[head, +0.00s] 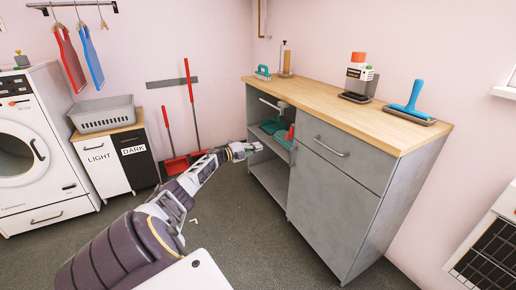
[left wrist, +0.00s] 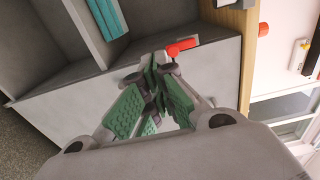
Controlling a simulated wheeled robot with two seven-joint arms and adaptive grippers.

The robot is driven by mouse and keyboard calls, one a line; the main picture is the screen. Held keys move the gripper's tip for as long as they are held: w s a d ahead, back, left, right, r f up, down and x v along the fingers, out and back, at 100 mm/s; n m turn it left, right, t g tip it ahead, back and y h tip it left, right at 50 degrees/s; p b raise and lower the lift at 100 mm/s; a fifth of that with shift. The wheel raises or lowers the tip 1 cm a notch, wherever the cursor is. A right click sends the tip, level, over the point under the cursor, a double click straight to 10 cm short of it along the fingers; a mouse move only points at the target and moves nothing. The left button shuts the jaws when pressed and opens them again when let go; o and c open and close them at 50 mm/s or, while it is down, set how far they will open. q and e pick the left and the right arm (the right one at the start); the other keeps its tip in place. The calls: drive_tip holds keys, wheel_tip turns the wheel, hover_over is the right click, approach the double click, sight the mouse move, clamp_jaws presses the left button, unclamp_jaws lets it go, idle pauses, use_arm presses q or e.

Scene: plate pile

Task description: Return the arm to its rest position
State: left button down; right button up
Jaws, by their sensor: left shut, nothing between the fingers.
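My left arm (head: 165,215) reaches in from the bottom left of the head view toward the cabinet. My left gripper (head: 258,147) is in front of the open shelves of the grey cabinet (head: 335,195). In the left wrist view its green-padded fingers (left wrist: 155,85) are closed together with nothing between them. My right gripper is not in view.
The cabinet has a wooden top (head: 350,110) with a blue-handled brush (head: 410,102) and a bottle (head: 358,75) on it. Teal items (head: 275,127) lie in the open shelf. A washing machine (head: 35,145) and laundry bins (head: 103,165) stand left. Open floor lies between.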

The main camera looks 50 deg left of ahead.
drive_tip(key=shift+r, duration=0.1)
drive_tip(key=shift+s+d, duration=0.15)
